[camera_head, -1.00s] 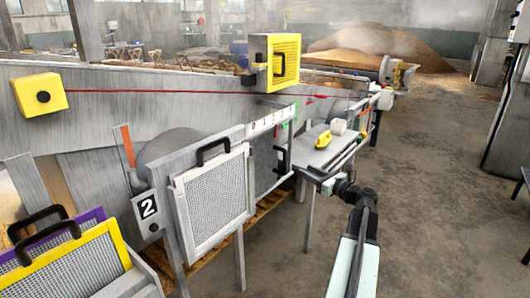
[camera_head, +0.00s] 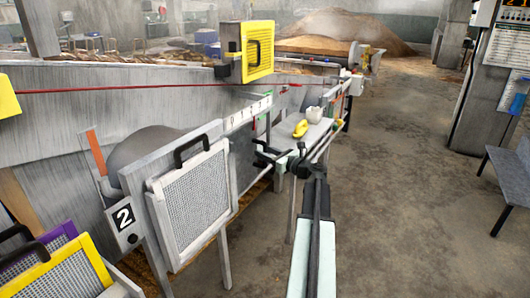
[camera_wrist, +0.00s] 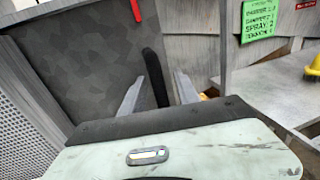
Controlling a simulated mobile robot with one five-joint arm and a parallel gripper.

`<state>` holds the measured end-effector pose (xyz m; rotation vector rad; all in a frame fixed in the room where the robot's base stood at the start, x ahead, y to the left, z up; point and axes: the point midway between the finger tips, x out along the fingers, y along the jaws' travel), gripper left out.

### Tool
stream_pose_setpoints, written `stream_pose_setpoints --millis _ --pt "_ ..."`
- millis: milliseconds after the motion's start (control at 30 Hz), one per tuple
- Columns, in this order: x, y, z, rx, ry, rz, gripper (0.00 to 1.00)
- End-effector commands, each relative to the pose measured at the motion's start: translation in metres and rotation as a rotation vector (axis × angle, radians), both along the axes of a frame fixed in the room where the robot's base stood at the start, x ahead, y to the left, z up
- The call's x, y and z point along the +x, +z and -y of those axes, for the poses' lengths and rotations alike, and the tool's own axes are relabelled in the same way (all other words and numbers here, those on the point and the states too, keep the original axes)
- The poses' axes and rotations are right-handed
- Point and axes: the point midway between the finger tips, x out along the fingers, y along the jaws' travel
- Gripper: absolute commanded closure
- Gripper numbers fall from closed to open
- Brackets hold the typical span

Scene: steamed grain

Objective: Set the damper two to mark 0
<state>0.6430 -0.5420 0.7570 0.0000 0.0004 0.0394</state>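The number 2 sign (camera_head: 124,216) hangs on a grey post at the left. A white strip with marks (camera_head: 247,112) runs along the top right of this station. Below it is a dark grey damper plate (camera_head: 243,160), partly hidden by a mesh screen. In the wrist view, the plate (camera_wrist: 90,55) carries an upright black handle (camera_wrist: 154,75) and a red pointer (camera_wrist: 136,10) above. My gripper (camera_wrist: 157,88) is open, with one finger on each side of the handle. Contact cannot be told. In the head view my gripper (camera_head: 266,159) is small at the plate's right edge.
A white-framed mesh screen (camera_head: 194,200) stands left of the plate. A side table (camera_head: 312,133) with a yellow object (camera_head: 300,128) lies beyond my arm. A green note (camera_wrist: 260,20) hangs on the wall. The floor (camera_head: 400,180) at right is clear; a bench (camera_head: 510,170) stands far right.

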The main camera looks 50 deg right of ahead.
Motion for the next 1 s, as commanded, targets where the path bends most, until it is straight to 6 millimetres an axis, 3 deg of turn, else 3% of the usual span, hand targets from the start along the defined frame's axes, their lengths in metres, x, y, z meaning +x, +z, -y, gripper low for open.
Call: stream_pose_setpoints --millis 233,367,400,1000 --pt "0.0034 0.0 -0.002 0.0 0.002 0.0 0.62" --pt "0.0036 0.0 -0.0022 0.0 0.003 0.0 0.96" --pt "0.0036 0.0 -0.0022 0.0 0.003 0.0 1.0" --pt "0.0036 -0.0001 -0.0027 0.0 0.004 0.0 1.0"
